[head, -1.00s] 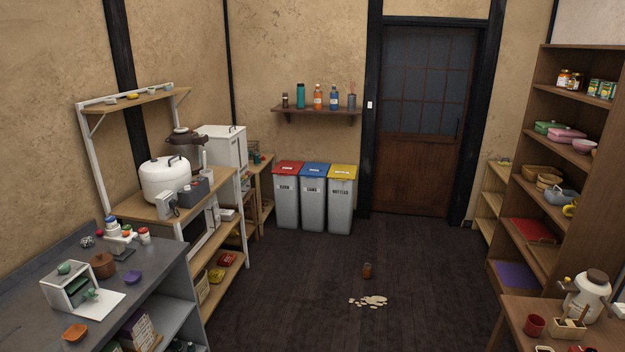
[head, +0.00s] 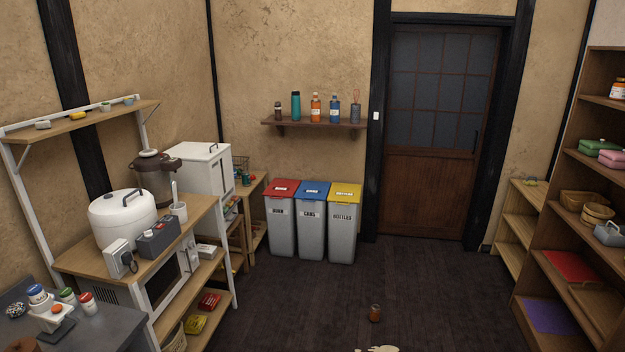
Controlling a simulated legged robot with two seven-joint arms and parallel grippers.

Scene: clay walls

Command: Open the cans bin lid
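The cans bin (head: 311,232) is a grey bin with a blue lid (head: 312,191) and a label reading CANS. It stands by the back wall between two like bins. The lid looks shut. The burn bin (head: 281,229) with a red lid is on its left, and the bottles bin (head: 342,232) with a yellow lid is on its right. Neither of my grippers shows in the head view.
A jar (head: 375,313) and a pale spill (head: 378,349) lie on the dark floor ahead. A wooden rack (head: 188,225) with a rice cooker (head: 122,214) stands at left. A tall shelf (head: 570,230) stands at right. The floor before the bins is otherwise clear.

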